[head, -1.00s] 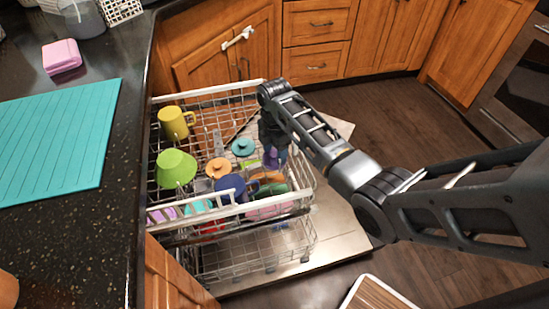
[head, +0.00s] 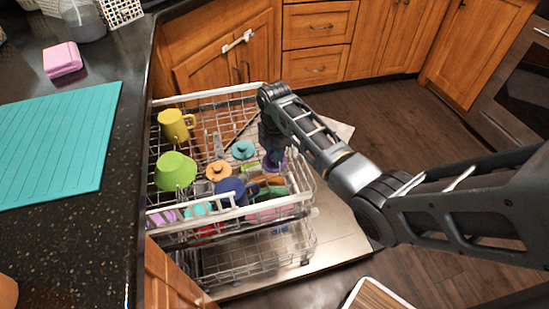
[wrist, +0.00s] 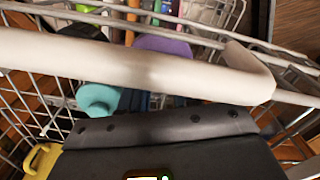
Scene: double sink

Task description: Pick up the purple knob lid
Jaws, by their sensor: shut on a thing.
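The purple knob lid (head: 277,167) is at the right part of the upper dishwasher rack, just below my gripper (head: 272,154). My gripper points down and is shut on the lid; the fingertips are small and dark in the head view. In the wrist view the purple lid (wrist: 165,45) shows only in part, behind the rack's white rim. My gripper's dark body fills the bottom of the wrist view and hides the grip itself. I cannot tell whether the lid is clear of the rack.
The upper rack (head: 208,92) holds a yellow mug (head: 175,125), a green cup (head: 175,170), a teal lid (head: 243,149), an orange lid (head: 218,170) and a blue mug (head: 232,188). The counter (head: 70,240) is at left. Open floor (head: 400,125) lies right of the rack.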

